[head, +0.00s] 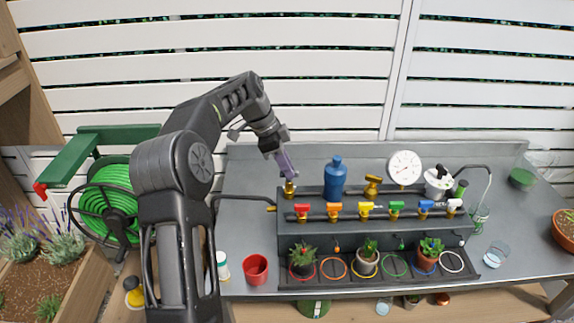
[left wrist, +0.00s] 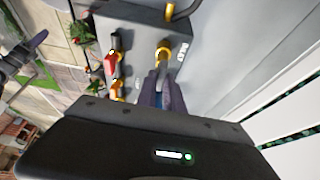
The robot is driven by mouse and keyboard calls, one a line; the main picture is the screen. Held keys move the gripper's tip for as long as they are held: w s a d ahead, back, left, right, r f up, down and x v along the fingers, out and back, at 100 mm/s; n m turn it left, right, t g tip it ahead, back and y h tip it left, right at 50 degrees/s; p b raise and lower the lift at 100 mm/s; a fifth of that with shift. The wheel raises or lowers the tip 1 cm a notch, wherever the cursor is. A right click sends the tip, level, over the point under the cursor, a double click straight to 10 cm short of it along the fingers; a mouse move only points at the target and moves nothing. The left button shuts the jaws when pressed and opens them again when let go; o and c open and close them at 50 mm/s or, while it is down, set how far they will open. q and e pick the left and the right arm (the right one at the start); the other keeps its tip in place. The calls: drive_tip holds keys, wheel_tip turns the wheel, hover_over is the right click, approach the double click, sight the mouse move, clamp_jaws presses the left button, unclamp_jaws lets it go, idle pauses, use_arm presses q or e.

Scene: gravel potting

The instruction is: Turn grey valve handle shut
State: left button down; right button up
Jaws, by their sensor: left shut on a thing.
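My left gripper (head: 286,172) reaches down over the brass valve (head: 289,189) at the left end of the dark manifold bench. In the left wrist view its two fingers (left wrist: 160,88) are close together at the brass valve (left wrist: 163,54), shut on its handle. The grey handle itself is mostly hidden between the fingers, and its turn angle cannot be told.
A row of coloured valves, including a red one (head: 302,211), runs along the manifold. A blue bottle (head: 335,178) and a white gauge (head: 404,167) stand behind. Potted plants sit in front, with a red cup (head: 255,269) to the left.

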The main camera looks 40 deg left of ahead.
idle(0.3)
use_arm(q)
drive_tip(key=c, duration=1.5)
unclamp_jaws()
drive_tip(key=shift+o, duration=0.2)
drive_tip(key=shift+a+r, duration=0.15)
drive_tip(key=shift+r, duration=0.15)
drive_tip(key=shift+v, duration=1.05)
drive_tip(key=p+v, duration=0.3)
drive_tip(key=v, duration=0.2)
drive_tip(key=shift+r+p, duration=0.1)
drive_tip(key=shift+p, duration=0.2)
